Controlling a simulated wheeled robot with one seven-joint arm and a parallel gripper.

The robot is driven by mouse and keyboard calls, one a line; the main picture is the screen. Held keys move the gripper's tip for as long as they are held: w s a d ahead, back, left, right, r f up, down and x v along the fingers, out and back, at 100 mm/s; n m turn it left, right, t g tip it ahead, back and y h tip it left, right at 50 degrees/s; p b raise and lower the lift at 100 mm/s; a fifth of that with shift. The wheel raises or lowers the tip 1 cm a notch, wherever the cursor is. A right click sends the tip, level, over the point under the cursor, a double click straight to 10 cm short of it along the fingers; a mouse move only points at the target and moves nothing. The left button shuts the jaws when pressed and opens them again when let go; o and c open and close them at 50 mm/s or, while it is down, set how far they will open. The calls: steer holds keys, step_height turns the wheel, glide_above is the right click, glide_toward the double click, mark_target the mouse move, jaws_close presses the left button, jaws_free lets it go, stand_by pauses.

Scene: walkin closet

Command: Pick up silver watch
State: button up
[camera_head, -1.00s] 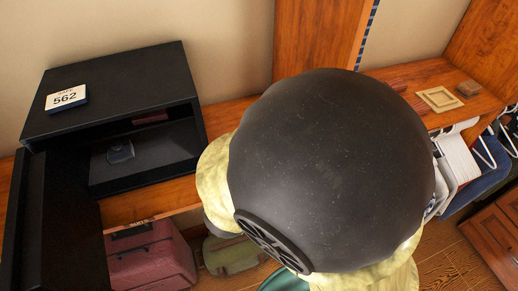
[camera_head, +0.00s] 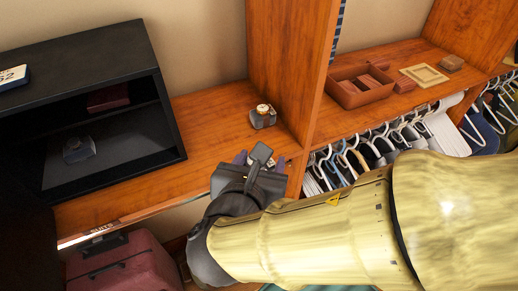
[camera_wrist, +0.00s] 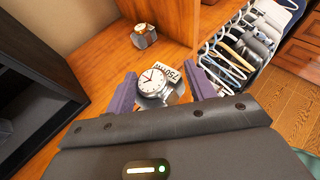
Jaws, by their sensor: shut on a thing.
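A silver watch (camera_wrist: 152,84) with a round white dial sits between the two purple fingers of my gripper (camera_wrist: 162,92) in the wrist view. My gripper is shut on it, over the wooden shelf; I cannot tell whether the watch is clear of the wood. A small tag with printed digits (camera_wrist: 170,73) shows beside the dial. In the head view, my gripper (camera_head: 260,162) is at the shelf's front edge, and its own body mostly hides the held watch. A second watch, gold-toned on a grey stand (camera_head: 263,116), stands farther back, apart from the fingers.
An open black safe (camera_head: 110,105) stands left on the shelf (camera_head: 205,135), with a dark watch (camera_head: 78,149) inside. A wooden divider (camera_head: 290,65) rises at right. Beyond it are a brown box (camera_head: 358,94), a frame (camera_head: 424,75) and hanging clothes below. A red suitcase (camera_head: 125,265) is underneath.

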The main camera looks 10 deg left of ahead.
jaws_close()
steer(key=o, duration=1.3)
jaws_free()
steer(key=shift+r, duration=0.1)
